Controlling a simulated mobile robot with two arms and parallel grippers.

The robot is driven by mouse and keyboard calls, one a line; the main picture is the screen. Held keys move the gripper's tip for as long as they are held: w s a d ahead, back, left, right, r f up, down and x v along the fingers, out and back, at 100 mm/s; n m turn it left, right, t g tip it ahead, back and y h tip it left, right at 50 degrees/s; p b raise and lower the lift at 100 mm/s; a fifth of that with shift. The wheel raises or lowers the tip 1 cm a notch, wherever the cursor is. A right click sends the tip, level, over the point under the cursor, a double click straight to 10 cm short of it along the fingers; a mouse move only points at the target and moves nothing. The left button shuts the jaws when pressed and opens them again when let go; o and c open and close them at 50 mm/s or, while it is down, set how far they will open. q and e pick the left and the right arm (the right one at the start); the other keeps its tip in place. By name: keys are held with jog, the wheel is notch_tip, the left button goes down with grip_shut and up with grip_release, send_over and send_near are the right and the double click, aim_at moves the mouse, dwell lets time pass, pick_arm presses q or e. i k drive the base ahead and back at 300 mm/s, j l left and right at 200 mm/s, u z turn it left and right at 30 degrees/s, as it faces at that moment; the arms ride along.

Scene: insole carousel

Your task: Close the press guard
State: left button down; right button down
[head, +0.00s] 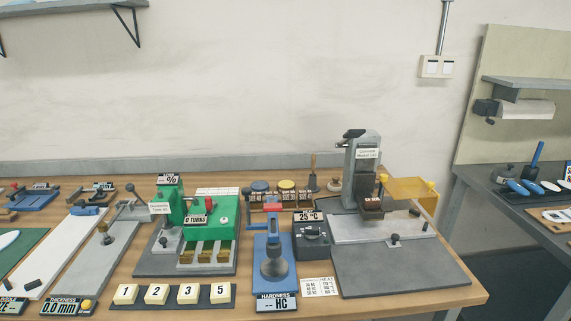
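The press (362,165) is a grey upright machine with a white label, standing at the right part of the bench. Its guard (412,188) is a see-through amber panel to the right of the press head. The guard stands out to the side, so the front of the press is uncovered. A dark brown block (371,204) sits under the press head, above a light grey plate (345,229). Neither of my grippers is in view.
A dark base plate (400,272) lies in front of the press. Left of it stand a "25 °C" box (311,243), a blue hardness tester (273,262) and a green machine (222,217). Number blocks (156,294) line the front edge. A second table (535,222) stands at right.

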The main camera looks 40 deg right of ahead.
aim_at(402, 188)
jog(key=z, duration=2.15)
